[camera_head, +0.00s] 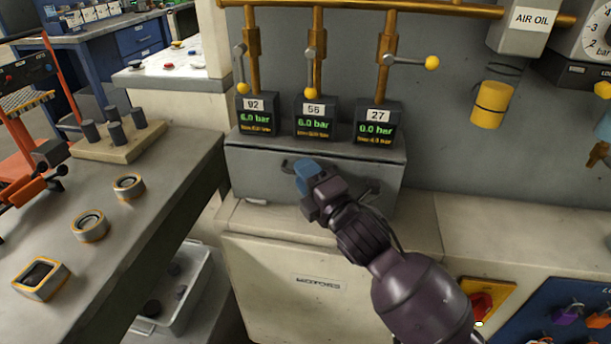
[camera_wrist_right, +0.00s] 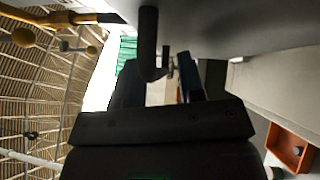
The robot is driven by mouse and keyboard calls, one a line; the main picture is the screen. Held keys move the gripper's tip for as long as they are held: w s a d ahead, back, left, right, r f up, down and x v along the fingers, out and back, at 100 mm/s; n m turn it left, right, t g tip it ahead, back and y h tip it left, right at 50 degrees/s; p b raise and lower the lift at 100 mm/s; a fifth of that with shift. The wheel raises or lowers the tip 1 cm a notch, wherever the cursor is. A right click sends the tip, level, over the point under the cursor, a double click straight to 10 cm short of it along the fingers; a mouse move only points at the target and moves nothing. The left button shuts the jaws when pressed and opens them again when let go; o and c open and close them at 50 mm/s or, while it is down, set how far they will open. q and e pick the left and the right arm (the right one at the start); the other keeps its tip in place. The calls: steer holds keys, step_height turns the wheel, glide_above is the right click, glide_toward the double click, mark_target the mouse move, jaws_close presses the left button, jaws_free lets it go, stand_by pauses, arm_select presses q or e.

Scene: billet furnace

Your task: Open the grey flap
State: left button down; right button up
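The grey flap (camera_head: 252,178) is the front of a wide grey box below three pressure displays. It looks shut. A dark handle (camera_head: 289,164) shows on it, partly hidden by my right gripper (camera_head: 305,177). My right gripper, with blue fingertips, is at the handle in front of the flap. In the right wrist view its two fingers (camera_wrist_right: 161,85) stand apart, and a dark curved bar (camera_wrist_right: 148,42), apparently the handle, reaches between them, nearer the left finger. Whether they touch it I cannot tell. My left gripper is not in view.
Three brass pipes with yellow-knobbed levers (camera_head: 410,61) stand above the displays (camera_head: 316,118). A pale cabinet (camera_head: 275,270) is below the flap. A grey bench (camera_head: 120,215) with ring parts is at left. A yellow cylinder (camera_head: 491,104) hangs on the right wall.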

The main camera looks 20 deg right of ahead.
jaws_close()
steer(key=shift+f, duration=0.1)
stand_by(0.4)
